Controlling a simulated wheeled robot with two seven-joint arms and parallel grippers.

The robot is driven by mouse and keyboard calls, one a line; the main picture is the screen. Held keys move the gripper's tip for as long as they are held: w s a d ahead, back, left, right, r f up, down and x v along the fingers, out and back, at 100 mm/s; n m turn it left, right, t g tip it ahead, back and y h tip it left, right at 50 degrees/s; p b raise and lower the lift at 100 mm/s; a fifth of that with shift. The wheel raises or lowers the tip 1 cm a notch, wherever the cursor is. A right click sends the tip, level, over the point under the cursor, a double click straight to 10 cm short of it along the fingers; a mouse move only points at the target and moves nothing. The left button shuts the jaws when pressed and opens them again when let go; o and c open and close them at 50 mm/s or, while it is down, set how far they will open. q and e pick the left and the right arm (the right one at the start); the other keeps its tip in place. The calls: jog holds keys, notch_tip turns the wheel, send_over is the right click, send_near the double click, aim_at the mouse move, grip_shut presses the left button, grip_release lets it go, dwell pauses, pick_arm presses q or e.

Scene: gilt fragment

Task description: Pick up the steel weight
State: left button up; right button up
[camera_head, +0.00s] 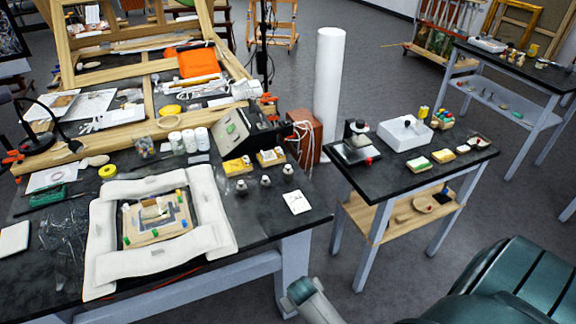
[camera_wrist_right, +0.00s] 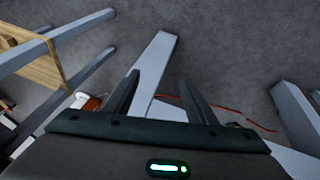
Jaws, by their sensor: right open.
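My left gripper is not in view.
A smaller table (camera_head: 372,183) is to the right. A grey leg (camera_wrist_right: 155,60) is close ahead of my right gripper.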

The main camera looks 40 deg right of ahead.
jog(key=w+d+r+m+h+p, duration=0.1)
jog(key=w+d+r+m, duration=0.15)
jog(key=r, duration=0.65)
jog(key=w+d+r+m+h+p, duration=0.1)
jog(key=w+d+r+p, duration=0.2)
jog(key=r, duration=0.6)
jog(key=w+d+r+m+h, duration=0.1)
jog(key=w+d+r, duration=0.25)
jog(key=r, duration=0.55)
jog(key=w+d+r+m+y, duration=0.1)
jog(key=w+d+r+m, duration=0.1)
jog(key=w+r, duration=0.4)
jog(key=w+d+r+m+g+y, duration=0.1)
jog(key=w+r+m, duration=0.3)
jog(key=w, duration=0.9)
notch_tip(320, 180, up, 3)
jog(key=shift+w+d+r, duration=0.1)
jog(key=shift+w+d, duration=0.15)
jog(key=shift+d, duration=0.2)
